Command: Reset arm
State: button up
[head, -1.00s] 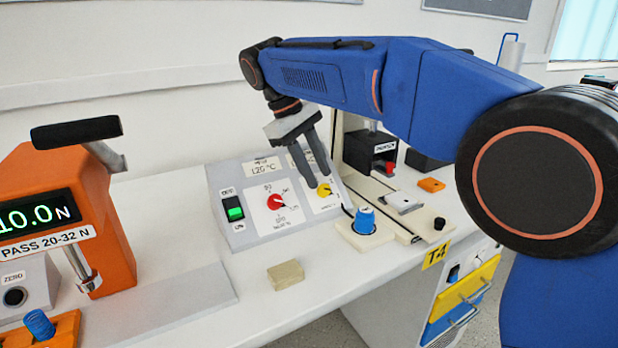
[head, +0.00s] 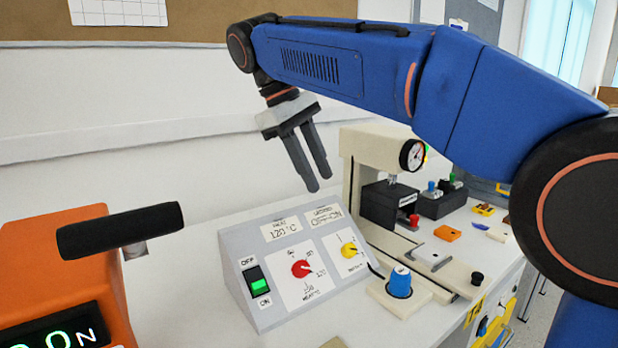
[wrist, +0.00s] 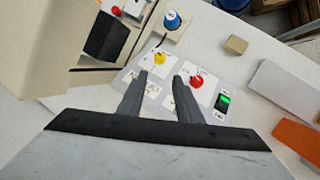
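My gripper (head: 318,188) hangs above and behind the control panel, its two dark fingers pointing down. The fingers are parted with nothing between them, and they are clear of the panel. The grey sloped control panel (head: 270,228) carries a red rotary knob (head: 302,268), a yellow rotary knob (head: 348,250) and a green-lit rocker switch (head: 257,284) between OFF and ON labels. In the wrist view the red knob (wrist: 196,82) lies just beyond the right finger and the yellow knob (wrist: 159,58) beyond the left one.
A beige press (head: 365,150) with a gauge stands right of the panel. A blue knob (head: 400,282) on a beige block sits in front of it. An orange force tester (head: 60,265) stands at left. A beige block (wrist: 236,45) lies on the open white bench.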

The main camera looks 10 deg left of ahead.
jog(key=s+d+f+m+y, duration=0.1)
jog(key=s+d+f+m, duration=0.2)
jog(key=d, duration=1)
jog(key=s+d+f+m+y, duration=0.1)
jog(key=d+f+m+y, duration=0.15)
jog(key=d+f, duration=0.65)
jog(key=s+d+f+m+t, duration=0.3)
jog(key=s+d+f+m, duration=0.4)
jog(key=s+d+f, duration=0.9)
jog(key=shift+d+f+m+t+y, duration=0.35)
jog(key=shift+d+f+t+y, duration=0.1)
jog(key=shift+d+f, duration=0.1)
